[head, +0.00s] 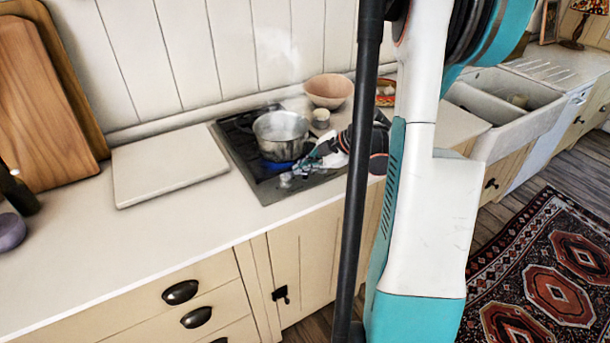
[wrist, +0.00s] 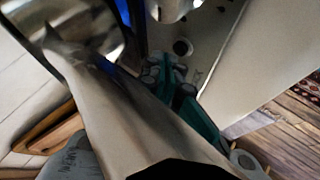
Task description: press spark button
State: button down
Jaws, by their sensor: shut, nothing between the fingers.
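The gas hob (head: 243,166) is set in the white worktop, with a steel pot (head: 283,135) steaming on its left burner. A blue flame (head: 276,163) shows under the pot. Metal knobs (head: 286,179) sit at the hob's front edge. My gripper (head: 306,163) is shut and empty, just right of the pot and close to the knobs. In the wrist view its teal and dark fingers (wrist: 168,76) are together, near a small dark round button (wrist: 182,47) on the steel panel. Whether they touch it I cannot tell. The pot also shows there (wrist: 75,22).
A pink bowl (head: 329,91) and a small cup (head: 321,118) stand behind my gripper. A white board (head: 168,166) lies left of the hob. My arm hides part of the hob's right side. A sink (head: 515,105) is at the right.

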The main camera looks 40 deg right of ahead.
notch_tip(320, 180, up, 6)
jog(key=p, duration=0.3)
jog(key=shift+p, duration=0.4)
dwell(0.8)
